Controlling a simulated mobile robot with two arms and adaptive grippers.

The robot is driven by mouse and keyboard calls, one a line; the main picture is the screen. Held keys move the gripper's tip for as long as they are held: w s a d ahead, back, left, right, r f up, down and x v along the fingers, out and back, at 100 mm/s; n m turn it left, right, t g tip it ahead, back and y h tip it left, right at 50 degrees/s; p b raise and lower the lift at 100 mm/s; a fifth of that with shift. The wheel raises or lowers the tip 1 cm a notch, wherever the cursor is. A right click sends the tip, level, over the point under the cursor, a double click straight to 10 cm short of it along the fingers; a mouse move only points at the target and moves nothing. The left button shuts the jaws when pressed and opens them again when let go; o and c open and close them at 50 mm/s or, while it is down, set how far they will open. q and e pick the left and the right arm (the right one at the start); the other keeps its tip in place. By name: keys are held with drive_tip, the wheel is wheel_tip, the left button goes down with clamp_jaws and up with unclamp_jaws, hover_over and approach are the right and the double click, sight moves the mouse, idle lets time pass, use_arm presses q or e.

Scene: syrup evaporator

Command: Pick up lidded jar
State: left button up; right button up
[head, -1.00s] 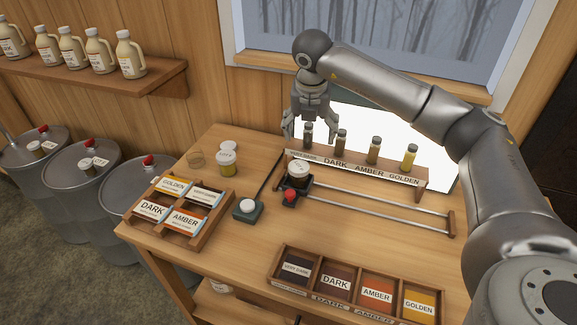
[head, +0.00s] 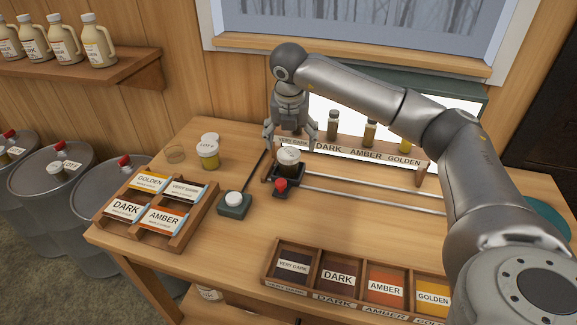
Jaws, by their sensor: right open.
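A lidded jar (head: 289,163) with a pale lid and dark contents stands upright on the small dark carriage (head: 289,186) with a red knob, at the left end of two metal rails. My right gripper (head: 291,139) points down, open and empty, just above and behind this jar. Its fingers are spread to either side of the lid; whether they touch it I cannot tell. Another jar (head: 208,157) with yellow contents and a pale lid stands on the table to the left. My left gripper is out of view.
Behind the gripper is a rack (head: 365,154) of sample vials before a bright panel. A box with a white button (head: 234,203) stands left of the carriage. A label tray (head: 113,222) is front left, a compartment box (head: 342,305) at the front. Bare table (head: 350,225) lies between.

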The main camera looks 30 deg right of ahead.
sight(288, 154)
drive_tip(key=x, duration=0.3)
drive_tip(key=shift+w+d+f+p, duration=0.1)
drive_tip(key=shift+f+p, duration=0.15)
drive_tip(key=shift+p, duration=0.1)
drive_tip(key=shift+w+f+p, duration=0.2)
drive_tip(key=shift+f+p, duration=0.15)
drive_tip(key=shift+f, duration=0.2)
drive_tip(key=p+x, duration=0.1)
drive_tip(key=x, duration=0.2)
drive_tip(key=shift+w+f, duration=0.4)
drive_tip(key=shift+f, duration=0.3)
drive_tip(key=shift+c, duration=0.3)
drive_tip(key=c, duration=1.2)
drive_tip(key=shift+r, duration=0.1)
drive_tip(key=shift+c, duration=0.6)
